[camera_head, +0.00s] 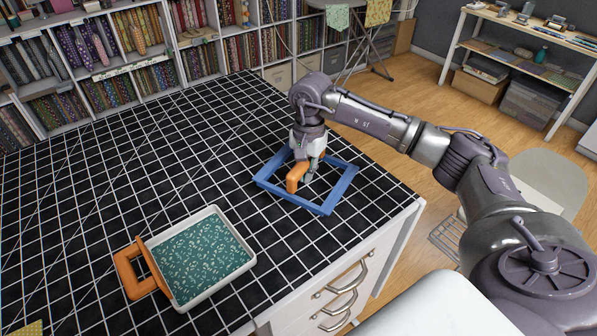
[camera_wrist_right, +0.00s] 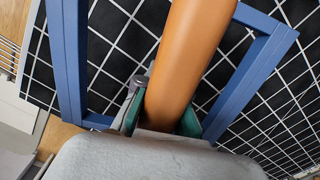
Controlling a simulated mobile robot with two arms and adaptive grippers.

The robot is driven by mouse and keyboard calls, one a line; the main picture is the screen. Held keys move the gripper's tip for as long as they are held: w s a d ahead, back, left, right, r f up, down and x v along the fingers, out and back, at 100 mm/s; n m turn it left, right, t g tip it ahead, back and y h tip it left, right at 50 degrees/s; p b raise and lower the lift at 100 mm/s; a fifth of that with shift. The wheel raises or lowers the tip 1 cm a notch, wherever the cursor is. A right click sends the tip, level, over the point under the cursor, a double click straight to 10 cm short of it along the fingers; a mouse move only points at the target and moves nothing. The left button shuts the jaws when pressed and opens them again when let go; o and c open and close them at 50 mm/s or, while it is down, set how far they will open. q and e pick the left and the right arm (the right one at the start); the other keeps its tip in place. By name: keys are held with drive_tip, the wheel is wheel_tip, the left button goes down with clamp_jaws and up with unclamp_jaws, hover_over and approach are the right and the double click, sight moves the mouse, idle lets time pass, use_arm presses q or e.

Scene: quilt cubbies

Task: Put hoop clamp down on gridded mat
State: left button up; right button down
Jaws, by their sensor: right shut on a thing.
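My right gripper (camera_head: 308,176) points down over the right part of the black gridded mat (camera_head: 190,150). It is shut on an orange piece (camera_head: 296,177), which I take to be the hoop clamp or its handle. A blue square frame (camera_head: 331,202) surrounds the gripper's tip from above. In the right wrist view the orange piece (camera_wrist_right: 185,60) runs up between the green-padded fingers (camera_wrist_right: 160,118), with the blue frame (camera_wrist_right: 245,80) on both sides. I cannot tell whether orange piece and frame are joined, or whether they touch the mat. My left gripper is not in view.
A white tray (camera_head: 252,262) with teal patterned cloth lies on the mat at the front, an orange loop (camera_head: 126,277) at its left side. The mat's middle and back are clear. Fabric shelves (camera_head: 120,70) stand behind. The table edge with drawers (camera_head: 350,285) is close on the right.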

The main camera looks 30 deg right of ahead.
sight(307, 196)
drive_tip(key=shift+s+f+b, duration=0.35)
drive_tip(key=shift+f+b, duration=0.05)
drive_tip(key=shift+f, duration=0.45)
wheel_tip(307, 196, down, 3)
drive_tip(key=shift+w+f+b, duration=0.1)
drive_tip(key=shift+w+b, duration=0.05)
drive_tip(key=shift+b, duration=0.8)
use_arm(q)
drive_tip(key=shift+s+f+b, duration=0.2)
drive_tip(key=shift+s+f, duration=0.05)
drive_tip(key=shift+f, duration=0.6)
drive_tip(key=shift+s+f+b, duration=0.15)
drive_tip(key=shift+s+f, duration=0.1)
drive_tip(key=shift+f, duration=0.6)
use_arm(e)
drive_tip(key=shift+f, duration=0.8)
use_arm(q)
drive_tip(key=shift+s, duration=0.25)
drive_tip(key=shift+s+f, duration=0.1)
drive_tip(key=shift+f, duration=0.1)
use_arm(e)
drive_tip(key=shift+f, duration=0.15)
use_arm(q)
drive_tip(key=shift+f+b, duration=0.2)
drive_tip(key=shift+b, duration=0.2)
use_arm(e)
drive_tip(key=shift+f, duration=0.25)
